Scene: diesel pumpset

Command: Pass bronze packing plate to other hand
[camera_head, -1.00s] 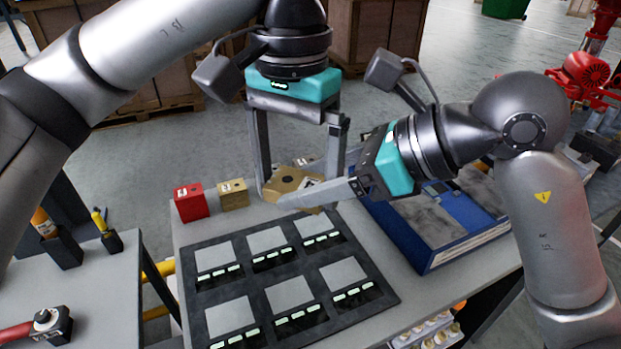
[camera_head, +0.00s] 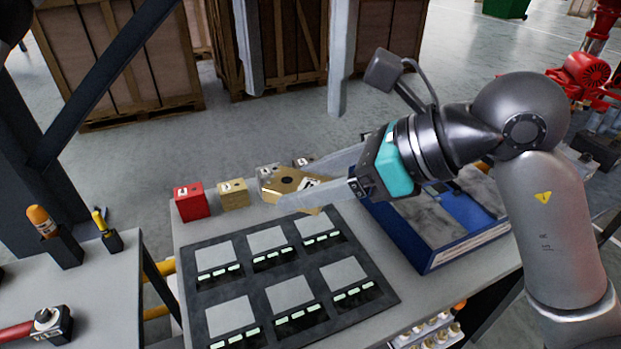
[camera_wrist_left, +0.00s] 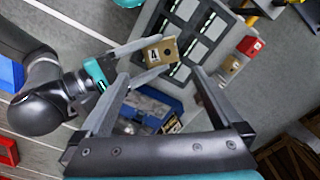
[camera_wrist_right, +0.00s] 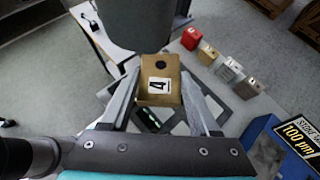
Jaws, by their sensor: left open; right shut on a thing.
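The bronze packing plate (camera_head: 288,181) is a tan-gold block with a dark round hole and a white label reading 4. My right gripper (camera_head: 300,186) is shut on it and holds it above the far edge of the dark tray (camera_head: 245,290). The plate also shows between the right fingers in the right wrist view (camera_wrist_right: 160,90). My left gripper (camera_head: 296,102) is open and empty, above and apart from the plate. In the left wrist view the plate (camera_wrist_left: 160,55) lies beyond the open left fingertips, with a right finger alongside it.
A red block (camera_head: 190,203), a tan block (camera_head: 233,194) and grey blocks (camera_wrist_right: 248,88) stand along the table's far edge. A blue case (camera_head: 440,248) is right of the tray. Wooden crates (camera_head: 120,60) stand on the floor behind. A side table (camera_head: 95,290) is at left.

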